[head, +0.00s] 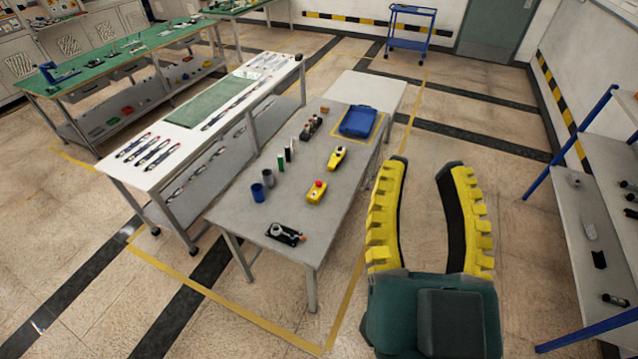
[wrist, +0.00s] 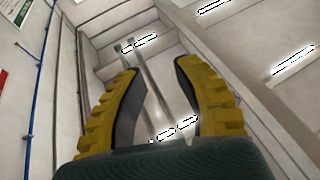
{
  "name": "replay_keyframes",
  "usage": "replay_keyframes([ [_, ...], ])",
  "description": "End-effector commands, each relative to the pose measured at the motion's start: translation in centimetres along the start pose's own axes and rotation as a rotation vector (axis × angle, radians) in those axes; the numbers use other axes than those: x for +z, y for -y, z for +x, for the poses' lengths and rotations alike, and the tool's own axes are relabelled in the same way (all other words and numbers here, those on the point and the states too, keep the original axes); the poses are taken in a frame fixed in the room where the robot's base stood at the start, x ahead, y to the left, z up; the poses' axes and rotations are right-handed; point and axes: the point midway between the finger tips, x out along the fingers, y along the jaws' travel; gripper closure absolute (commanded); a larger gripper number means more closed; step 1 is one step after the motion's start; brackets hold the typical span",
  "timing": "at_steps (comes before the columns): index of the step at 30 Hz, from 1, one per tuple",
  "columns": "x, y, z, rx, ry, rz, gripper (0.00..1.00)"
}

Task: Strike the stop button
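The stop button is a red mushroom head (head: 319,184) on a small yellow box (head: 316,193), lying on the grey table (head: 235,219) in the head view. My gripper (head: 426,163) has two yellow ridged fingers with dark inner pads. It is open and empty, to the right of the table and apart from the button. In the wrist view my gripper (wrist: 155,65) points up at the ceiling and lights. The button does not show there.
A yellow-black device (head: 337,158) lies behind the button box. A blue tray (head: 358,121) is at the table's far end. Blue cups (head: 258,192) and small bottles stand to the left. A black-and-silver tool (head: 285,234) lies in front. Shelving (head: 590,190) stands at right.

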Motion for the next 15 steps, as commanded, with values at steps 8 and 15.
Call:
replay_keyframes([
  [8, 0.00, 0.00, 0.00, 0.000, 0.000, 0.000, 1.00],
  [15, 0.00, 0.00, 0.00, 0.000, 0.000, 0.000, 1.00],
])
